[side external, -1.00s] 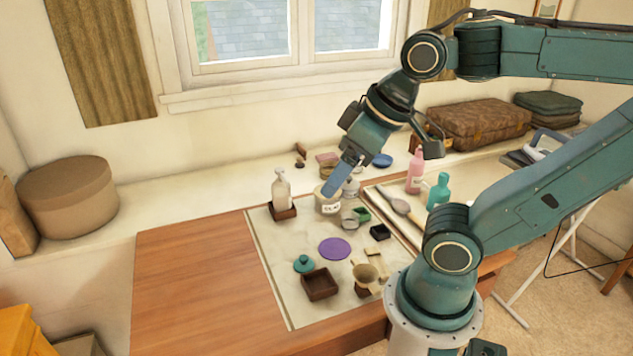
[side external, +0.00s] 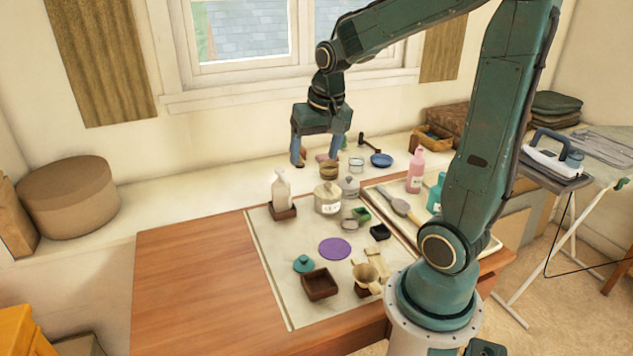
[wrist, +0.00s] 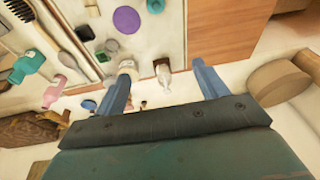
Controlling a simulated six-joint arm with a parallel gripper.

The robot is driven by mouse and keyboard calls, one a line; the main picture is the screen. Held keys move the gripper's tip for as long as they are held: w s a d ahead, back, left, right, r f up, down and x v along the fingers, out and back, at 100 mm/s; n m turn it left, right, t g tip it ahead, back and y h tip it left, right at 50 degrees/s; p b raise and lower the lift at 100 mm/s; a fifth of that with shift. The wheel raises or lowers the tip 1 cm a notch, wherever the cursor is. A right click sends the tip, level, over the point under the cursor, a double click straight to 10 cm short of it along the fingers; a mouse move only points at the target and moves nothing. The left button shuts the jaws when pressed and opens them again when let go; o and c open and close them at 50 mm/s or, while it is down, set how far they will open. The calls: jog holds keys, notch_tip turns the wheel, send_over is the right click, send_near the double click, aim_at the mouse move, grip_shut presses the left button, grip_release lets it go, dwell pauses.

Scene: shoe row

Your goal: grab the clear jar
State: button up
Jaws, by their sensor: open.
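A small clear jar (side external: 356,165) appears to stand on the pale ledge below the window, between a brown bowl (side external: 329,170) and a blue plate (side external: 381,160). My gripper (side external: 317,158) points down over the ledge, to the left of the jar in the side view. Its jaws are apart, with nothing held between them. In the wrist view the gripper (wrist: 160,70) spreads its two blue fingers at either side of a white pump bottle (wrist: 162,73). I cannot make out the clear jar in the wrist view; a finger may cover it.
A cream canister (side external: 328,199) and a grey lidded pot (side external: 350,187) stand in front of the ledge. The pump bottle (side external: 281,190) stands to their left. A pink bottle (side external: 415,172) is to the right. The wooden tabletop (side external: 195,280) is clear at left.

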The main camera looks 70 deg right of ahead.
jog(key=d+f+m+g, duration=0.2)
jog(key=d+f+m, duration=0.2)
jog(key=d+f, duration=0.5)
jog(key=m+y, duration=0.1)
jog(key=m, duration=0.4)
send_over(350, 218)
jog(key=a, duration=0.2)
notch_tip(350, 218, down, 9)
jog(key=shift+g, duration=0.3)
jog(key=shift+s+f, duration=0.2)
jog(key=shift+f, duration=1.85)
jog(key=shift+s+f, duration=0.15)
jog(key=shift+f, duration=1.9)
jog(key=shift+f, duration=0.15)
jog(key=shift+a+f, duration=0.2)
jog(key=shift+f, duration=2.25)
jog(key=c, duration=1.1)
jog(key=shift+o, duration=0.2)
jog(key=shift+r, duration=0.15)
